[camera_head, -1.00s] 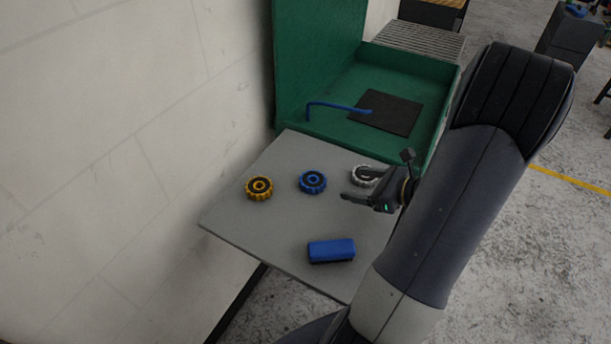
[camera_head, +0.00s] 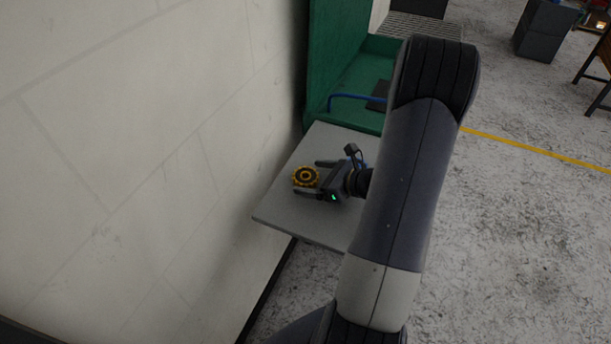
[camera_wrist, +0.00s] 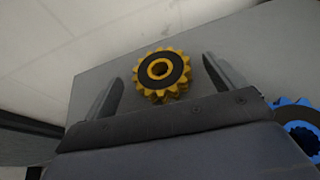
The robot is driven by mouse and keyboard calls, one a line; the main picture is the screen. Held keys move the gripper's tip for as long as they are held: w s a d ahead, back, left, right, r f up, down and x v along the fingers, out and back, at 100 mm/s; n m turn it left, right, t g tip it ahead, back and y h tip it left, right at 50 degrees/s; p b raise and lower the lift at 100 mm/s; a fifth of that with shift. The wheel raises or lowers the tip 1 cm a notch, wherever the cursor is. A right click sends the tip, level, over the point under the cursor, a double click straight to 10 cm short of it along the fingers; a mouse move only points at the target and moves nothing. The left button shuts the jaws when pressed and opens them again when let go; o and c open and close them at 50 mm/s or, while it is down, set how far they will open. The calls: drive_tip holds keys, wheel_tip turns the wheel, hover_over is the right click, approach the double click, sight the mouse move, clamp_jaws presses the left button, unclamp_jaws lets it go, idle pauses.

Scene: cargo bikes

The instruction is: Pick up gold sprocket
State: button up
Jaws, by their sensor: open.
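The gold sprocket (camera_head: 306,176) lies flat on the grey table (camera_head: 285,205). It has a toothed gold rim, a dark ring and a gold hub. My gripper (camera_head: 312,178) is open, with one finger on either side of the sprocket in the head view. In the wrist view the gold sprocket (camera_wrist: 162,75) shows between and slightly beyond the two fingers of my gripper (camera_wrist: 160,85), with a gap on each side. I cannot tell the height of the fingers above the table.
A blue sprocket (camera_wrist: 300,128) lies at the right in the wrist view. A white wall (camera_head: 150,150) stands close to the table's left side. A green bin (camera_head: 345,90) with a blue bent rod (camera_head: 350,97) is behind the table. My arm hides the table's right part.

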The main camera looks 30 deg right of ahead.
drive_tip(key=shift+w+a+f, duration=0.3)
drive_tip(key=shift+w, duration=0.25)
drive_tip(key=shift+c, duration=0.2)
drive_tip(key=c, duration=1.3)
drive_tip(key=shift+r, duration=0.1)
